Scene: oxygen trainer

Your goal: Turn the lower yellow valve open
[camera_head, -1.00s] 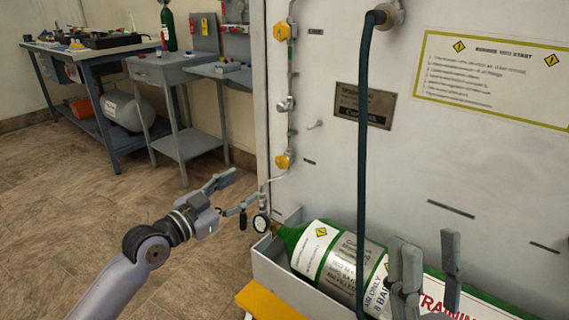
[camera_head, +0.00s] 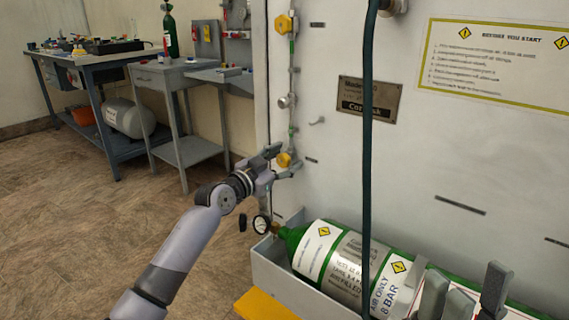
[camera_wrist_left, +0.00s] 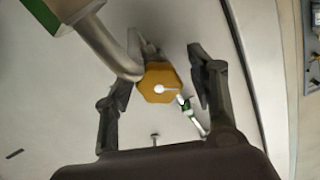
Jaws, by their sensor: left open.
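The lower yellow valve (camera_head: 284,160) is on the pipe at the left edge of the white panel. In the left wrist view the yellow valve knob (camera_wrist_left: 160,82) sits between my two fingers. My left gripper (camera_head: 284,162) is open, with one finger on either side of the knob and gaps showing; it also shows in the left wrist view (camera_wrist_left: 158,84). I cannot tell whether a finger touches the knob. My right gripper (camera_head: 465,295) is at the lower right, in front of the green cylinder, with its fingers apart and nothing seen between them.
An upper yellow valve (camera_head: 284,25) is higher on the same pipe. A green cylinder (camera_head: 308,250) with a gauge (camera_head: 261,224) lies in a grey tray (camera_head: 268,268) below. A dark hose (camera_head: 367,150) hangs down the panel. Workbenches (camera_head: 110,50) stand at the back left.

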